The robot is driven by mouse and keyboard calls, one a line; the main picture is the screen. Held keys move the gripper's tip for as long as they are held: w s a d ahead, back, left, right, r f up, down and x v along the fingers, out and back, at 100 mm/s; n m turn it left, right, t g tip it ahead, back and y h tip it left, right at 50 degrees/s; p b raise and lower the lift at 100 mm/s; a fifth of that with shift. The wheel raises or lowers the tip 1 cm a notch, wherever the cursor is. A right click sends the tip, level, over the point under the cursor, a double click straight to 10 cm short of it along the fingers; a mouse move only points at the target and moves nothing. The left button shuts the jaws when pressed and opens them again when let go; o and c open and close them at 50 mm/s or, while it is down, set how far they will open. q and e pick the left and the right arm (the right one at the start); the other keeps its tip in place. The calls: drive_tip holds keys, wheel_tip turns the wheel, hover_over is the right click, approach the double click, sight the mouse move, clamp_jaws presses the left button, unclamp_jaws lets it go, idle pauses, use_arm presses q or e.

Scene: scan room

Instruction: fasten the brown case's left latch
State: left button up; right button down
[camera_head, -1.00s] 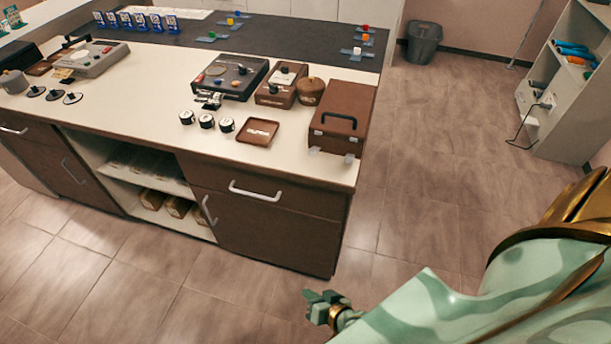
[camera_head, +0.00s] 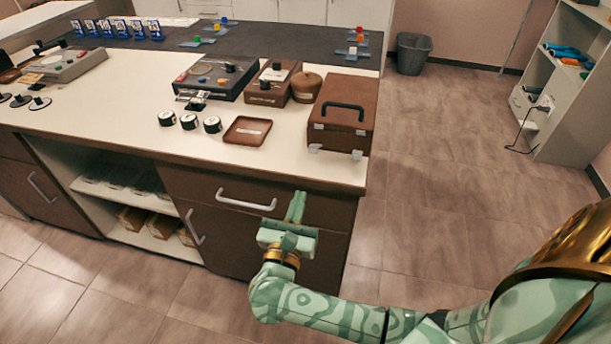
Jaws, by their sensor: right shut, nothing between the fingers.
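The brown case (camera_head: 343,108) stands closed at the right end of the counter, with a dark handle on its lid. Its left latch (camera_head: 314,148) and right latch (camera_head: 357,154) are pale tabs low on its front side; both appear to hang down, but they are too small to be sure. My right gripper (camera_head: 297,206) is in front of the counter's drawer, below and left of the case and apart from it. Its fingers are together and empty. My left gripper is not in view.
A brown tray (camera_head: 248,130) and several round black-and-white items lie left of the case. The counter's front edge and a drawer handle (camera_head: 246,200) are close to my right gripper.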

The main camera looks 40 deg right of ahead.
sight(309, 176)
drive_tip(key=b+x, duration=0.1)
drive_tip(key=x, duration=0.8)
drive_tip(key=shift+w+d, duration=0.2)
drive_tip(key=shift+d, duration=0.1)
drive_tip(key=shift+r, duration=0.15)
drive_tip(key=shift+r+g+y+p, duration=0.3)
drive_tip(key=shift+p, duration=0.25)
drive_tip(key=shift+r, duration=0.1)
